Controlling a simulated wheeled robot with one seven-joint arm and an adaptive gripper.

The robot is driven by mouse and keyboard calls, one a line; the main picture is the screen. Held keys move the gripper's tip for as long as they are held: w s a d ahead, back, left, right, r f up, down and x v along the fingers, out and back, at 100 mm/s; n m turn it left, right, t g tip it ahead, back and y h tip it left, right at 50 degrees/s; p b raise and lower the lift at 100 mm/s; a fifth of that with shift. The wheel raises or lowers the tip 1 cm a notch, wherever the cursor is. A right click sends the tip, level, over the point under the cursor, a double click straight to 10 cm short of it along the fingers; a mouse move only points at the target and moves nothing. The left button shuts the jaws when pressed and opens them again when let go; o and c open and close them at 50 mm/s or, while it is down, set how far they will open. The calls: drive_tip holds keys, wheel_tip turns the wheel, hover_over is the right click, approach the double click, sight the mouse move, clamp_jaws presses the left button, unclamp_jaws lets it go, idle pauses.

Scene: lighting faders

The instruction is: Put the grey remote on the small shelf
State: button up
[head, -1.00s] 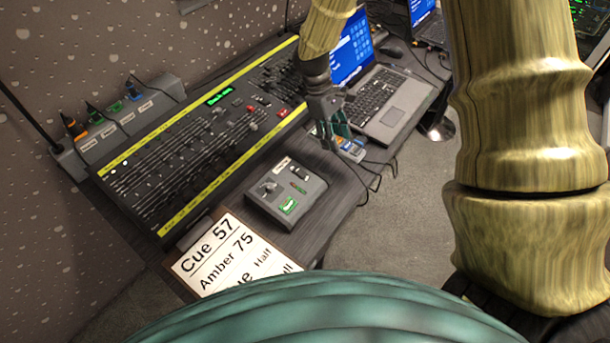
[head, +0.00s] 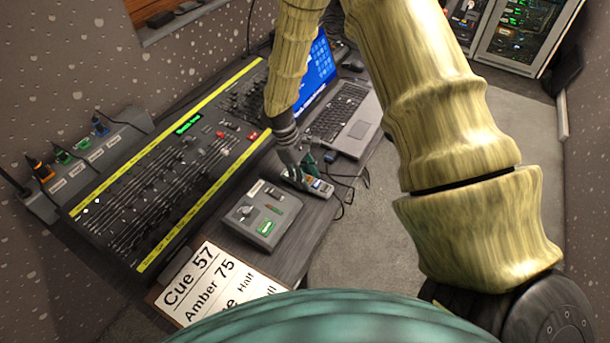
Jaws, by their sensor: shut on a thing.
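My gripper (head: 305,172) is shut on the grey remote (head: 319,187), which has a small bluish patch on its face. The fingers partly cover the remote. It is over the strip of desk between the small fader box and the laptop; I cannot tell whether it touches the desk. A small shelf (head: 186,27) is on the wall at the upper left, below a brown panel, with dark items on it. It is far from my gripper.
The lighting desk (head: 170,190) with yellow edges fills the left. The small fader box (head: 262,212) is close to the gripper. An open laptop (head: 350,125) and loose cables lie beyond. Grey floor is clear at right.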

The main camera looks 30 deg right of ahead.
drive_tip(key=shift+f, duration=0.25)
drive_tip(key=o, duration=1.1)
drive_tip(key=shift+r, duration=0.1)
